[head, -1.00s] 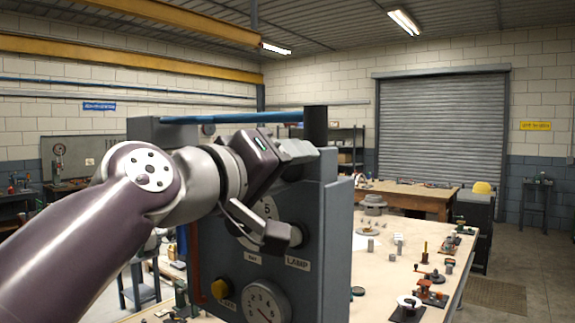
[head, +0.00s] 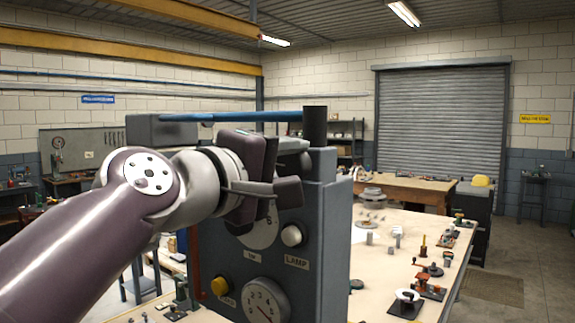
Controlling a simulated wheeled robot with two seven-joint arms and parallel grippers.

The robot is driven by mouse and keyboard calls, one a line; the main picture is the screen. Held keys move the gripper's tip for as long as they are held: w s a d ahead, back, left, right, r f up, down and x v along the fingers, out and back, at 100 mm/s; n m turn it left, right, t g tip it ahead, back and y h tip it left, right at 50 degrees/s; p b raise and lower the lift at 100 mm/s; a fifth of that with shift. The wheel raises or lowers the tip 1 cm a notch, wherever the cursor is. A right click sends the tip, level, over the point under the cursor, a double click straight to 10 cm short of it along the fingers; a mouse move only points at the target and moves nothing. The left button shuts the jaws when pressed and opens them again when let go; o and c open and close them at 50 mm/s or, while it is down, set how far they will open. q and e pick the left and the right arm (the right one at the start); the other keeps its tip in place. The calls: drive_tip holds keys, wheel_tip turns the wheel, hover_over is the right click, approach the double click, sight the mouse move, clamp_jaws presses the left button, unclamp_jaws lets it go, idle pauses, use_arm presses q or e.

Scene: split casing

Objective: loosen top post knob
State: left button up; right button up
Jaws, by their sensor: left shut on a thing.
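My left gripper (head: 277,190) is at the upper part of the grey casing (head: 325,230), in front of its panel. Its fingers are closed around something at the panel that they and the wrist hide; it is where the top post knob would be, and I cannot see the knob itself. A dark upright post (head: 314,126) stands at the casing's top right corner, just above and behind the fingers. A blue bar (head: 245,117) runs along the top to this post. My right gripper is not in view.
The panel also carries a partly covered upper dial (head: 262,236), a white lamp button (head: 291,235), a yellow button (head: 220,287) and a lower dial (head: 266,301). The bench (head: 385,255) to the right holds several small fixtures, with bare wood between.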

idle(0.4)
use_arm(q)
drive_tip(key=o, duration=1)
drive_tip(key=shift+o, duration=0.2)
drive_tip(key=shift+s+a, duration=0.1)
drive_tip(key=shift+a, duration=0.05)
drive_tip(key=b+v, duration=0.2)
drive_tip(key=v, duration=0.1)
drive_tip(key=b+v, duration=0.1)
drive_tip(key=v, duration=0.1)
drive_tip(key=shift+f, duration=0.3)
drive_tip(key=b, duration=0.2)
approach(288, 171)
drive_tip(key=v, duration=0.3)
drive_tip(key=shift+s+r, duration=0.2)
drive_tip(key=shift+r, duration=0.05)
drive_tip(key=shift+a, duration=0.1)
